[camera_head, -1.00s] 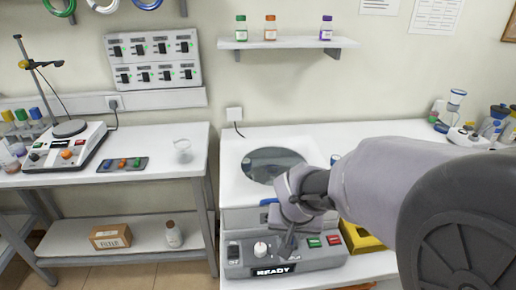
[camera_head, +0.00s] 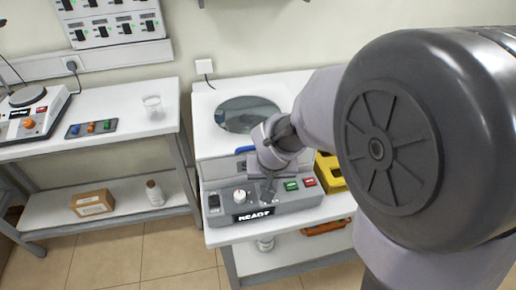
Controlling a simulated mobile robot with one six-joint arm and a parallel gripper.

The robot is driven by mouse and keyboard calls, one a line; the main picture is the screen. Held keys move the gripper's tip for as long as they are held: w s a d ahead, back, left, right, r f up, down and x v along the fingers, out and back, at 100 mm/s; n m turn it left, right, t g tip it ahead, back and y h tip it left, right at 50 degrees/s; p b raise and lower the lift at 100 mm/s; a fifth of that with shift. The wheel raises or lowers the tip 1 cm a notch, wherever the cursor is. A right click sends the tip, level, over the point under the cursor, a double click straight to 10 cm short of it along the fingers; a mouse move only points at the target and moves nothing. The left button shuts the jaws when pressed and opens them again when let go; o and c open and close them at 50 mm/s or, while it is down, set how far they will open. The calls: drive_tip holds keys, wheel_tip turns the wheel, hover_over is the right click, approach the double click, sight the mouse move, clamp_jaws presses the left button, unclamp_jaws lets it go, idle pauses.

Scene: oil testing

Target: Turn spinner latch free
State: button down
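The spinner (camera_head: 207,172) is a white box with a round dark window (camera_head: 246,113) in its top, and its lid looks closed. Its grey front panel (camera_head: 225,218) has a white knob (camera_head: 240,196), a READY display (camera_head: 253,216), a green button (camera_head: 291,186) and a red button (camera_head: 310,182). A blue part (camera_head: 243,150), perhaps the latch, shows at the front edge, partly hidden by my wrist. My gripper (camera_head: 268,192) points down in front of the spinner, over the panel between knob and green button. Its fingers are small and dark; whether they are open or touch anything cannot be told.
A yellow bin (camera_head: 330,174) stands right of the spinner, partly behind my arm. A left bench holds a glass beaker (camera_head: 153,106), a button strip (camera_head: 91,129) and a hotplate device (camera_head: 28,113). Floor (camera_head: 150,255) in front of the benches is clear.

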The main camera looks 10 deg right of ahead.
drive_tip(key=p, duration=0.1)
drive_tip(key=n+p, duration=0.1)
drive_tip(key=p, duration=0.1)
drive_tip(key=shift+d+r+n+y, duration=0.1)
drive_tip(key=shift+r+n+y, duration=0.2)
drive_tip(key=shift+r+y, duration=0.1)
drive_tip(key=shift+f+n+p, duration=0.3)
drive_tip(key=shift+f+p, duration=0.05)
drive_tip(key=shift+f, duration=0.05)
drive_tip(key=c, duration=1.4)
unclamp_jaws()
drive_tip(key=p+v, duration=0.6)
drive_tip(key=v, duration=1.1)
drive_tip(key=shift+r, duration=0.3)
